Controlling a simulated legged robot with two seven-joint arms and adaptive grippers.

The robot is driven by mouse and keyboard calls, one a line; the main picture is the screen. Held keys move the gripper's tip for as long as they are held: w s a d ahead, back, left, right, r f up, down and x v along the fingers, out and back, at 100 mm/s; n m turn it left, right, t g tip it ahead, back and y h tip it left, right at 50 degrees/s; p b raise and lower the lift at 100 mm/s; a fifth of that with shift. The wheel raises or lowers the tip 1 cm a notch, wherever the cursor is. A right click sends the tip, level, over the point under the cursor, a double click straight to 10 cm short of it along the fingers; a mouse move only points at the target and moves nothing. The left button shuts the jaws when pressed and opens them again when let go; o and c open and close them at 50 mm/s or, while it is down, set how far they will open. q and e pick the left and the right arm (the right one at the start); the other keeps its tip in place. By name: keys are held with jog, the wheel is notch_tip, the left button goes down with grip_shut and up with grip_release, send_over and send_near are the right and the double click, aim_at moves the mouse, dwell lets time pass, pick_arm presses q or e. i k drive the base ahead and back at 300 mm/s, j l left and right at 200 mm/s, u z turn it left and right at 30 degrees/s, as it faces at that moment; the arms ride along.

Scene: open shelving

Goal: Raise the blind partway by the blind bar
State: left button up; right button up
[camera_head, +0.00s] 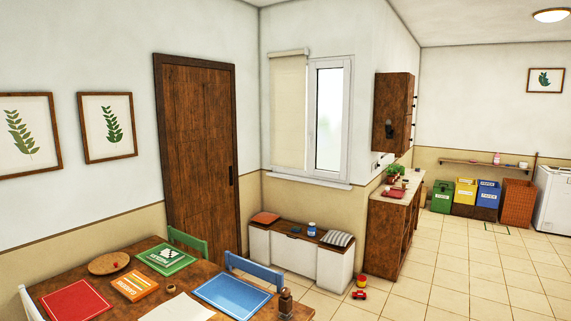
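A cream roller blind (289,110) hangs over the left part of the window in the back wall. It is lowered almost to the sill. Its bottom edge, where a blind bar would be, shows near the sill, but the bar is too small to make out clearly. The right part of the window (329,118) is uncovered, with a white frame. Neither of my grippers is in view.
A low bench (299,252) with cushions and a small jar stands below the window. A wooden table (220,304) with books fills the front left, with chairs behind it. A counter (394,220) stands right of the window. The tiled floor (450,270) at right is mostly clear.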

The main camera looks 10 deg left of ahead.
aim_at(291, 159)
jog(key=i+l+z, duration=0.35)
jog(key=i, duration=0.7)
jog(key=i+j+z, duration=0.1)
jog(key=i+z, duration=0.3)
jog(key=i, duration=0.6)
jog(key=i+u, duration=0.15)
jog(key=i, duration=0.55)
jog(key=i+l+u, duration=0.15)
jog(key=i, duration=0.55)
jog(key=i+l+u, duration=0.2)
jog(key=i, duration=0.5)
jog(key=i+j+u, duration=0.15)
jog(key=i+u, duration=0.15)
jog(key=u, duration=0.15)
jog(key=i+u, duration=0.65)
jog(key=u, duration=0.2)
jog(key=i+l+u, duration=0.2)
jog(key=i+u, duration=0.2)
jog(key=i+j+u, duration=0.15)
jog(key=i+u, duration=0.35)
jog(key=i, duration=0.2)
jog(key=i+z, duration=0.35)
jog(key=i+j+z, duration=0.2)
jog(key=z, duration=0.15)
jog(key=i+j+z, duration=0.2)
jog(key=z, duration=0.15)
